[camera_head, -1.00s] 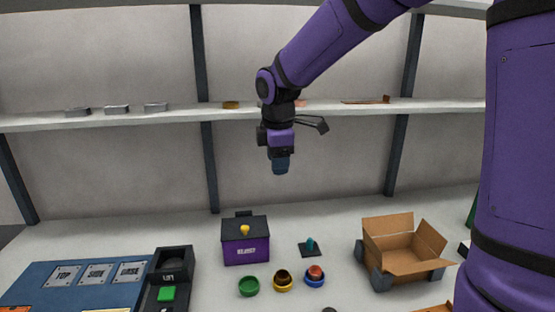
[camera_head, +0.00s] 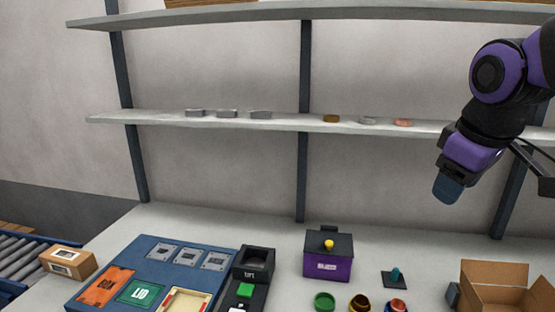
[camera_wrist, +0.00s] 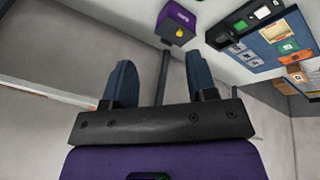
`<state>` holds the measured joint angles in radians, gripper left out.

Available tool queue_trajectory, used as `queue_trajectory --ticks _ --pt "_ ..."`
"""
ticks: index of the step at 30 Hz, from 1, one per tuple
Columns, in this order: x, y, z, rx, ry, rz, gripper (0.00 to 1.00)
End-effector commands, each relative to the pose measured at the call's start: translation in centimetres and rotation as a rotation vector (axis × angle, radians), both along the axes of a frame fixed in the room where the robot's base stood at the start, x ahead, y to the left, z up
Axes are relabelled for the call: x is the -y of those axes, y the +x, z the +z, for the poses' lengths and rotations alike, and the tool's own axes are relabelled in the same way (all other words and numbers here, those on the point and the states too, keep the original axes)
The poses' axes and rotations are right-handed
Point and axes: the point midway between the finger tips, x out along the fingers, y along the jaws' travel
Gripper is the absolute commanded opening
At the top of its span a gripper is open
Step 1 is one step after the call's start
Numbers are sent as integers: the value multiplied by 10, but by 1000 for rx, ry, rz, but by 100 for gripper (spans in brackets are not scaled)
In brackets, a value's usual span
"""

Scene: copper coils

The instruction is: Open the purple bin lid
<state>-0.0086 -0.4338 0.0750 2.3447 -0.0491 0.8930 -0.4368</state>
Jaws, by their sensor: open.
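The purple bin (camera_head: 327,266) stands on the table with its dark lid (camera_head: 328,243) shut. A yellow knob (camera_head: 328,244) sits on the lid. The bin (camera_wrist: 178,20) also shows at the top of the wrist view, beyond the fingers, with its yellow knob (camera_wrist: 180,33). My gripper (camera_head: 447,188) hangs in the air at the right, well above the bin and to its right. In the wrist view my gripper (camera_wrist: 142,82) has its two blue fingers apart with nothing between them.
A black device with a green button (camera_head: 245,289) and a blue board (camera_head: 130,262) are left. Shelf (camera_head: 290,122) runs behind.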

Motion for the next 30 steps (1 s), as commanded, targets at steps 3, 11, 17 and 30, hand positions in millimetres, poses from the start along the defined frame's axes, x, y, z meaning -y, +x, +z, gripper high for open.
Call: queue_trajectory --ticks 3,11,17,30 --pt "8 -34 3 46 65 -146 52" --pt "18 -89 -4 112 207 -409 52" --pt "21 -102 -8 125 255 -488 52" --pt "8 -16 -2 -23 321 -446 52"
